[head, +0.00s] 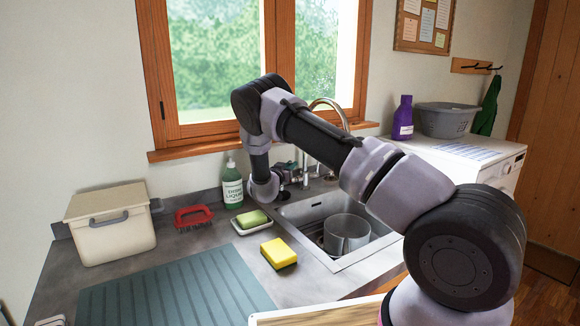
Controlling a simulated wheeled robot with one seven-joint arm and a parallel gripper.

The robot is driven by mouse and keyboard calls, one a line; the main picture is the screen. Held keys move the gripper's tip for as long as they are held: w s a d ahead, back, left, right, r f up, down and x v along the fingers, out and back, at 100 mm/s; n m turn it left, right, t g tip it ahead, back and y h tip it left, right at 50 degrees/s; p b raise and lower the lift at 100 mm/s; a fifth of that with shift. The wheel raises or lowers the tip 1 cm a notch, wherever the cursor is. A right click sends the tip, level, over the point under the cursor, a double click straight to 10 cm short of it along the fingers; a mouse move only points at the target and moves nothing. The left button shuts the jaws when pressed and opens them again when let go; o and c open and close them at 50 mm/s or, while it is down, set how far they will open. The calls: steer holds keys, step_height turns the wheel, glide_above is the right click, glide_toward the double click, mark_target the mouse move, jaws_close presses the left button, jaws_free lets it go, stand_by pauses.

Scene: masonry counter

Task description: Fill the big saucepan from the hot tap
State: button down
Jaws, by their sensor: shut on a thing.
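The big saucepan (346,232), a grey metal pan, sits in the sink basin (310,206). Its inside is hard to see, so I cannot tell whether it holds water. The tap (329,104) stands behind the basin, with a tall curved spout partly hidden by my arm. My gripper (298,174) is at the left side of the tap's base, shut on what looks like a tap handle. The fingers and handle are small and partly hidden, and no hot or cold mark is readable. I cannot make out a water stream.
Left of the sink are a green dish-liquid bottle (232,186), a soap dish (251,225) with a green bar, a yellow sponge (279,253), a red brush (193,216) and a lidded bin (111,229). The draining mat (180,294) is bare.

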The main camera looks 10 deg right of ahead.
steer(key=shift+s+d+f+m+t+h, duration=0.1)
steer(key=shift+s+m+t+h, duration=0.15)
steer(key=shift+s+m, duration=0.15)
steer(key=shift+s+d+f+m+t+h, duration=0.15)
steer(key=shift+s+m+h, duration=0.1)
steer(key=shift+m, duration=0.25)
steer(key=shift+r, duration=0.1)
steer(key=c, duration=0.9)
jaws_free()
steer(key=shift+o, duration=0.2)
steer(key=shift+w, duration=0.1)
